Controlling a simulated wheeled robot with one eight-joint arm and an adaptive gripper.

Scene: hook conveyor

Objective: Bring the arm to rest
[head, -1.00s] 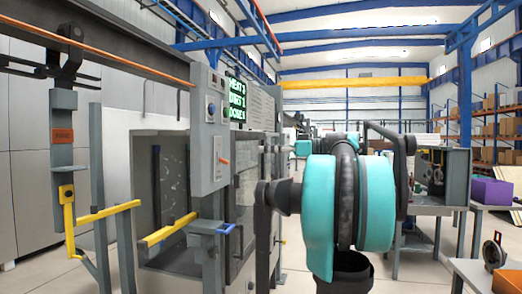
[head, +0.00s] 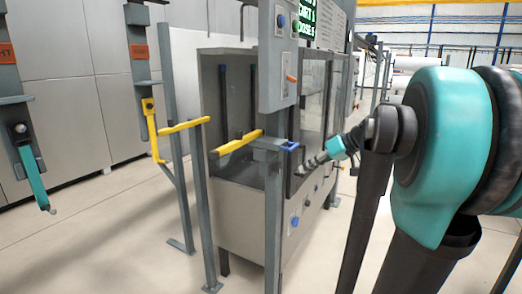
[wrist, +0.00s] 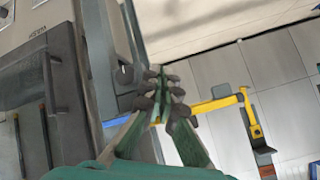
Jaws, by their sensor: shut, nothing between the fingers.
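My arm, teal and dark grey, fills the right side of the head view. Its forearm reaches back and left to my gripper (head: 312,163), which is small there, in front of the grey machine's side and near a blue-tipped handle (head: 290,146). In the wrist view the dark fingers of my gripper (wrist: 161,78) come together with nothing held between them. Whether the fingers touch anything cannot be told from these views.
The grey machine cabinet (head: 245,200) has an open bay and yellow bars (head: 238,141) at its front. Grey posts (head: 200,190) stand close by. On the left, hangers carry a yellow hook (head: 152,130) and a teal piece (head: 35,178). Open floor lies at lower left.

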